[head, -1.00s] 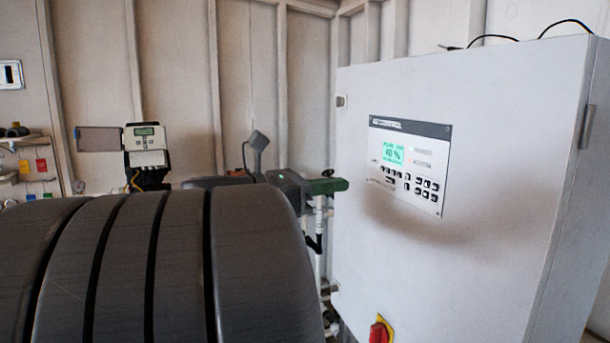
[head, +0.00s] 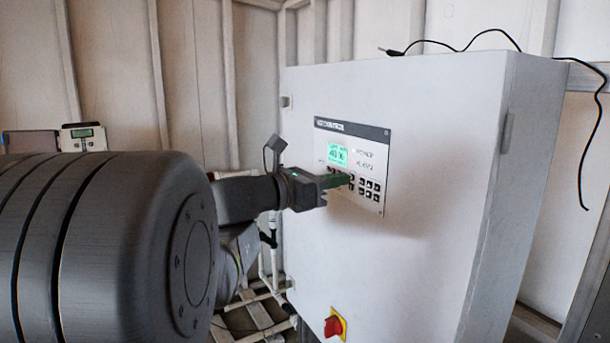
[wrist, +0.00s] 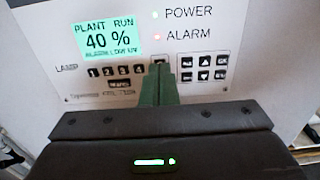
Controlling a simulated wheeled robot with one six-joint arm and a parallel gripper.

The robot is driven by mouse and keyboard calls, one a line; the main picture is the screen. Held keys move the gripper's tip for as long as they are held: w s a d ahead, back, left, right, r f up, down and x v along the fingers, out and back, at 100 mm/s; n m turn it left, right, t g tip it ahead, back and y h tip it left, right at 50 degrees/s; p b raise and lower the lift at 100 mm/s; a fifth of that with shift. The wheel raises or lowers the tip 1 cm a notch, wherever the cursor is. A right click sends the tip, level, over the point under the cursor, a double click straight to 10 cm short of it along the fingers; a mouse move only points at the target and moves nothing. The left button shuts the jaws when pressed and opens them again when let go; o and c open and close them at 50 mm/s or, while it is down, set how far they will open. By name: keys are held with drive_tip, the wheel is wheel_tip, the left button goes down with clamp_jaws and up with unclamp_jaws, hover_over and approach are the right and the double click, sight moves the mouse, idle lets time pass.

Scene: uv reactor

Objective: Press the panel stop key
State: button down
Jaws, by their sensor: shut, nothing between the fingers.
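The control panel (head: 373,160) is on the front of a white cabinet. Its green screen (wrist: 107,39) reads "PLANT RUN", "40 %" and a smaller alarm line. Dark keys stand below it: a numbered row (wrist: 117,71) at left and a cluster (wrist: 205,68) at right. My gripper (wrist: 160,70) is shut, its green fingers pointing at the panel between these groups. The fingertips partly cover one key at the end of the numbered row. I cannot tell whether they touch it. No stop label is readable. In the head view my gripper (head: 348,179) covers the lower-left keys.
A red rotary switch (head: 334,326) on a yellow plate is low on the cabinet (head: 420,250). Black cables (head: 465,42) run over its top and right side. A small display unit (head: 82,137) stands at far left. POWER and ALARM lamps (wrist: 157,36) show beside the screen.

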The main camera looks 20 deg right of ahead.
drive_tip(key=shift+d, duration=0.35)
drive_tip(key=shift+d+r, duration=0.15)
drive_tip(key=shift+d, duration=0.3)
drive_tip(key=shift+w, duration=0.1)
